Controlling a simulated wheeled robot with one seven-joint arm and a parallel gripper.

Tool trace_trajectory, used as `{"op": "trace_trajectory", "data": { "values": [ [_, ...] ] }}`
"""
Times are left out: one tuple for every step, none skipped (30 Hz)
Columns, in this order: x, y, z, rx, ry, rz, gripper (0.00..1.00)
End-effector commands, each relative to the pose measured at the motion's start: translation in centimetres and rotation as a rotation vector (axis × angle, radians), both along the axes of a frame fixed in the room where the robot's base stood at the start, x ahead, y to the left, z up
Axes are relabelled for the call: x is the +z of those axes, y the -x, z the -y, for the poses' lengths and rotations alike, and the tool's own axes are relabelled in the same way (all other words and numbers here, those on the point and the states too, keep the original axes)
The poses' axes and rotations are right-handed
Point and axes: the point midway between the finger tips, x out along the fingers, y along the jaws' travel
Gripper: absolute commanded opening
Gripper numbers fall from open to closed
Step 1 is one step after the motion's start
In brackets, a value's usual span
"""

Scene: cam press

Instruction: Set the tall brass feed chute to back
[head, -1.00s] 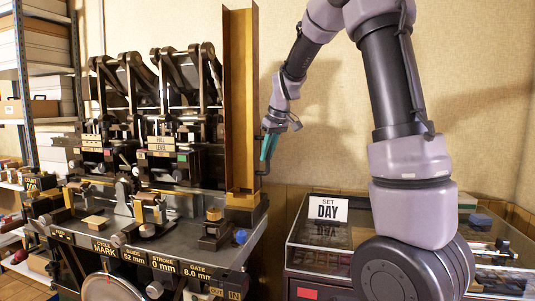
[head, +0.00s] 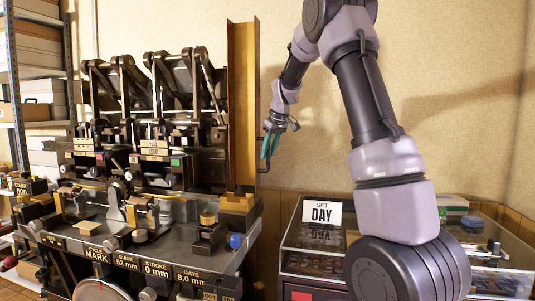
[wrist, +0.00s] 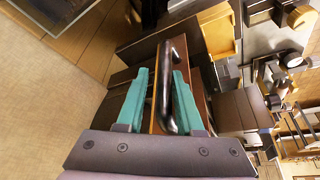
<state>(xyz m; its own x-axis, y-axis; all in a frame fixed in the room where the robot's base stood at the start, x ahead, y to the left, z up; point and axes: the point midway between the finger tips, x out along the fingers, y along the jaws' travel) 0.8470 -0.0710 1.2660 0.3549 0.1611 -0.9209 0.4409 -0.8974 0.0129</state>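The tall brass feed chute (head: 242,105) stands upright at the right end of the press. A dark bar handle is on its right side; it shows in the wrist view (wrist: 164,95). My gripper (head: 270,145) is at the chute's right side, at handle height. In the wrist view my gripper (wrist: 161,85) has its two teal fingers apart, one on each side of the handle. A gap shows between the left finger and the bar. The right finger is close to the bar; whether it touches, I cannot tell.
The press bed (head: 150,245) carries levers, blocks and a blue knob (head: 235,241). A glass-topped case (head: 300,240) with a "SET DAY" card (head: 321,213) stands to the right, under my arm. Shelving (head: 40,100) is at the far left. The wall behind is bare.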

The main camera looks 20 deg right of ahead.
Motion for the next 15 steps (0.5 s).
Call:
{"op": "trace_trajectory", "data": {
  "values": [
    [0.0, 0.0, 0.1, -0.001, 0.000, -0.001, 0.50],
    [-0.1, 0.1, 0.0, -0.001, 0.000, -0.002, 0.50],
    [-0.1, 0.1, 0.0, 0.000, -0.001, -0.004, 0.50],
    [-0.1, 0.1, 0.0, 0.000, -0.001, -0.004, 0.50],
    [-0.1, 0.1, 0.0, 0.000, -0.001, -0.005, 0.50],
    [-0.2, 0.1, -0.1, 0.000, -0.001, -0.005, 0.50],
    [-0.2, 0.1, -0.1, 0.001, -0.001, -0.006, 0.50],
    [-0.2, 0.2, -0.1, 0.001, -0.001, -0.006, 0.50],
    [-0.2, 0.2, -0.1, 0.001, -0.001, -0.006, 0.50],
    [-0.1, 0.2, -0.1, 0.001, -0.002, -0.007, 0.50],
    [0.0, 0.2, -0.1, 0.001, -0.002, -0.007, 0.50],
    [0.2, 0.3, 0.0, 0.000, -0.003, -0.007, 0.50],
    [0.5, 0.4, 0.0, 0.000, -0.003, -0.006, 0.50],
    [0.8, 0.5, 0.1, 0.000, -0.003, -0.006, 0.50],
    [1.4, 0.7, 0.2, 0.001, -0.002, -0.004, 0.50]
  ]
}}
